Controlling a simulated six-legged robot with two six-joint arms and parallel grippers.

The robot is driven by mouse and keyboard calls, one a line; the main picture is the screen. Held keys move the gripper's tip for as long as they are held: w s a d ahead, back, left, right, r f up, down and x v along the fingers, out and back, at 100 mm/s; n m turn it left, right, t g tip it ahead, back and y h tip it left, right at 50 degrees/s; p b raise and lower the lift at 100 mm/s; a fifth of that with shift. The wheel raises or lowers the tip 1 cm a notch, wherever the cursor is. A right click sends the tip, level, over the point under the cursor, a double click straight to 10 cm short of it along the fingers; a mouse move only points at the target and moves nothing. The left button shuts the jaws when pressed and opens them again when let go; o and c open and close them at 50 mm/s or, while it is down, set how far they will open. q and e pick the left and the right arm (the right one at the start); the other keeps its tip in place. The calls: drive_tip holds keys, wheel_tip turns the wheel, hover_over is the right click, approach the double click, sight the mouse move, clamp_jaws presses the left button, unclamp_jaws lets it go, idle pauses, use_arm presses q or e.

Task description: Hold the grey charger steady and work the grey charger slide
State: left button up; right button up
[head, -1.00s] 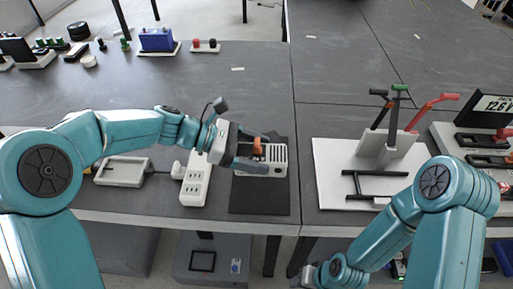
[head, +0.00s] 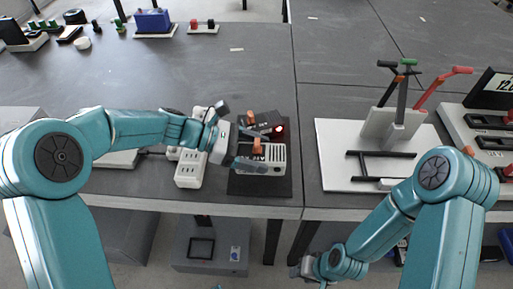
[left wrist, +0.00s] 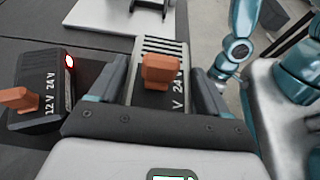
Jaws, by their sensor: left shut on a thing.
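The grey charger (head: 275,158) lies on a dark mat (head: 262,186) near the table's front edge. Its orange slide (head: 257,146) stands up between the fingers of my left gripper (head: 263,152). In the left wrist view the slide (left wrist: 160,70) stands at the front of the charger (left wrist: 165,47), with "12 V" and "24 V" lettering partly covered. The left fingers (left wrist: 158,88) are shut on the charger's two sides. My right gripper (head: 306,268) hangs low, in front of the table and clear of the charger; its jaws are too small to judge.
A black charger (head: 267,122) with an orange slide and a lit red light stands just behind the grey one. A white power strip (head: 190,172) is to the left. A white board (head: 334,150) with upright handles stands to the right. The table middle behind is clear.

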use_arm(q)
drive_tip(key=shift+f+b, duration=1.25)
drive_tip(key=shift+f, duration=1.05)
drive_tip(key=shift+f, duration=0.4)
drive_tip(key=shift+s+f, duration=0.15)
drive_tip(key=shift+f, duration=0.1)
